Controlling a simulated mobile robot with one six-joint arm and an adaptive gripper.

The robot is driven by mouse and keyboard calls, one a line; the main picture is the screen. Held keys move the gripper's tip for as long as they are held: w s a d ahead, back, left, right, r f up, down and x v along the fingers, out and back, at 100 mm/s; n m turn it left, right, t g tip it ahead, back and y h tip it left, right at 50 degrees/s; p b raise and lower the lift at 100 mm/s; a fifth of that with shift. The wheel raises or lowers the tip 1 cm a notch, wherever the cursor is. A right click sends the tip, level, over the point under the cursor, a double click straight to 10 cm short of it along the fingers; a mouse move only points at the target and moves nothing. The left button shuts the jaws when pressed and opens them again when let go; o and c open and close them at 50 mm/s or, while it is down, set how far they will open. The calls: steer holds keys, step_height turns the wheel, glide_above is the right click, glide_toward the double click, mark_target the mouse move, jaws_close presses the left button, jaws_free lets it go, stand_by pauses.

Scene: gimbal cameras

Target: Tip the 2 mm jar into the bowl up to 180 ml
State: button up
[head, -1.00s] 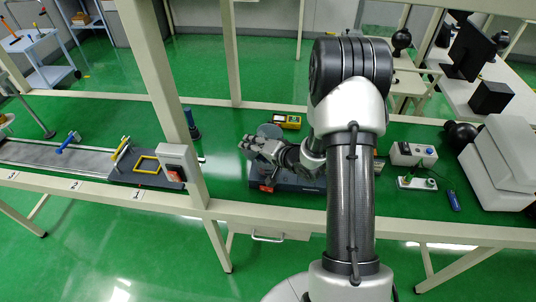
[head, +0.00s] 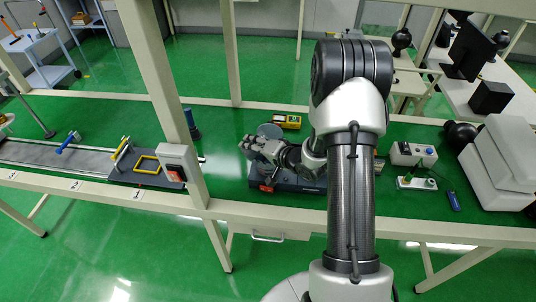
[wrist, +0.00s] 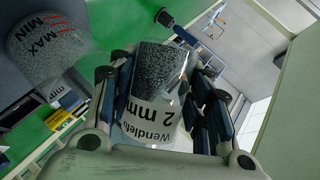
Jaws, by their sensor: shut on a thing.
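My gripper (wrist: 165,100) is shut on a clear jar (wrist: 150,118) with a white label reading "2 mm". Dark, speckled granules fill much of the jar, with a clear strip of wall along one side. The jar looks tilted in the wrist view, but I cannot tell how far. A container with red MAX and MIN marks (wrist: 42,38) and speckled granules shows at the upper left, apart from the jar. In the head view my gripper (head: 250,147) is in front of a grey round bowl (head: 270,131), over a dark platform; the jar is not clear there.
The dark platform (head: 262,187) has a red display at its front. A yellow device (head: 287,121) lies behind it. A white post (head: 165,80) and a blue-black bottle (head: 191,122) stand left. A control box (head: 412,153) is right. Green bench lies free between.

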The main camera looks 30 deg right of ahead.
steer(key=shift+f+m+y, duration=0.3)
steer(key=shift+m+y, duration=0.2)
steer(key=shift+m, duration=0.1)
stand_by(2.8)
steer(key=shift+r+m+y+p, duration=0.5)
steer(key=shift+m+p, duration=0.1)
steer(key=shift+p, duration=0.55)
stand_by(2.0)
